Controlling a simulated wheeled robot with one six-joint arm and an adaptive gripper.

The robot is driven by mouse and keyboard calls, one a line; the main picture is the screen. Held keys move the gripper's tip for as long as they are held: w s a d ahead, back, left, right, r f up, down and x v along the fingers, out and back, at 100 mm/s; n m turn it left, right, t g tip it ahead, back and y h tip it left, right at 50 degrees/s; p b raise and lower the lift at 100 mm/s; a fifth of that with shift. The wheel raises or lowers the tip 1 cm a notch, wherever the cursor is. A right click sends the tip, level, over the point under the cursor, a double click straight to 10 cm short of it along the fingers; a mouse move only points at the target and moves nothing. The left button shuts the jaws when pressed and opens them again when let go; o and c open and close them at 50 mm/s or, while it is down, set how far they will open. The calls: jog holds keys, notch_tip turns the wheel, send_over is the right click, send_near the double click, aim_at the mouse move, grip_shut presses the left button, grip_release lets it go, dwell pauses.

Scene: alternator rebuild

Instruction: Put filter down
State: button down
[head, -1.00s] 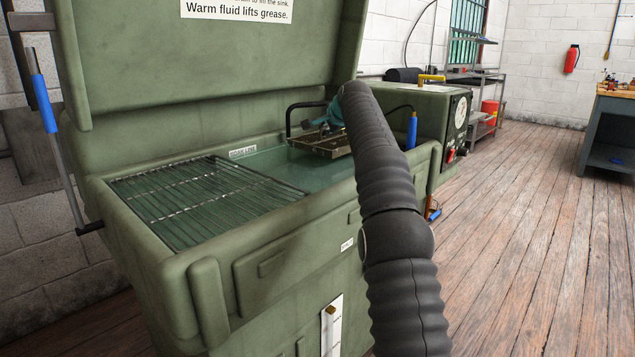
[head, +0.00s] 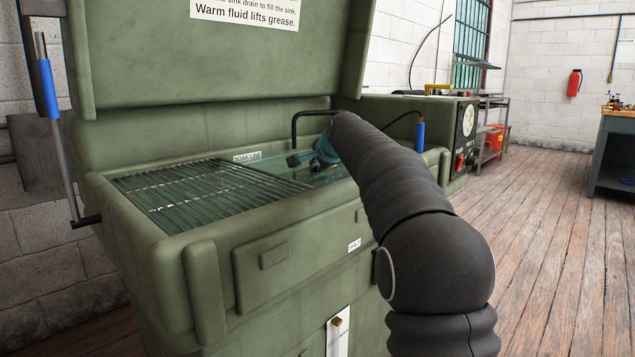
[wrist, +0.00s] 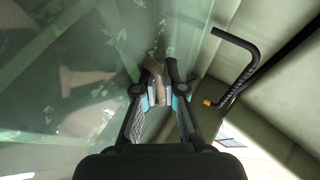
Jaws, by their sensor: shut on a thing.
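My gripper (head: 300,161) is low over the right part of the green sink, close to the fluid. In the wrist view my gripper (wrist: 160,92) is shut on a narrow brownish piece, which I take to be part of the filter (wrist: 154,69). The rest of the filter is hard to make out. A dim brown patch (wrist: 82,78) shows in the fluid to its left, and I cannot tell whether it is the filter or a reflection. The sink fluid (head: 335,177) is greenish and clear.
A wire rack (head: 205,190) covers the left part of the sink. A black bent spout (head: 296,125) rises at the back and also shows in the wrist view (wrist: 242,65). The raised lid (head: 230,60) stands behind. A blue-handled tool (head: 420,136) is at the right rim.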

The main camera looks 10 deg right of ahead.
aim_at(318, 177)
jog(key=shift+f+b, duration=0.55)
jog(key=shift+f, duration=1.3)
jog(key=c, duration=1.3)
grip_release()
jog(key=shift+f, duration=0.1)
jog(key=shift+o, duration=0.2)
jog(key=v, duration=1.2)
